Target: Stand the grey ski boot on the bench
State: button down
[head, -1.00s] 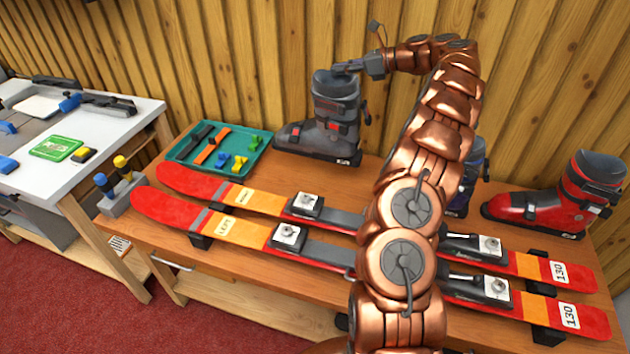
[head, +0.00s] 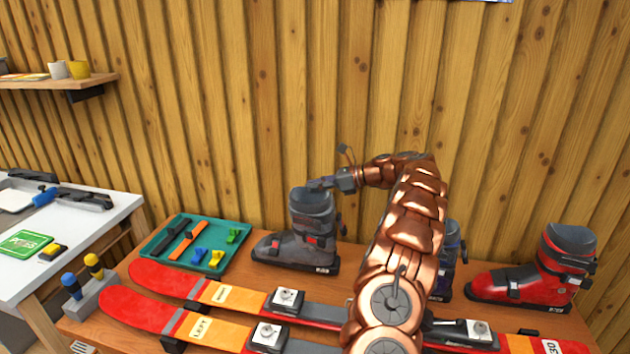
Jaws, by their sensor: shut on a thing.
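The grey ski boot (head: 306,240) stands upright at the back of the wooden bench (head: 352,257), near the wall, with its toe to the left. Its sole appears to rest on the bench top. My gripper (head: 322,184) is at the top of the boot's cuff and is shut on its upper rim. The fingertips are small in the picture and partly merge with the dark cuff. My copper-coloured arm covers part of the bench to the right of the boot.
A green tray (head: 158,241) with small tools lies left of the boot. Two red-orange skis (head: 150,317) lie in front. A blue boot (head: 448,262) is partly behind my arm, and a red boot (head: 540,275) stands at the right. A screwdriver holder (head: 95,298) stands front left.

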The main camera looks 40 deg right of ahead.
aim_at(316, 194)
jog(key=shift+f, duration=1.45)
jog(key=c, duration=1.1)
grip_release()
jog(key=shift+s+d, duration=0.1)
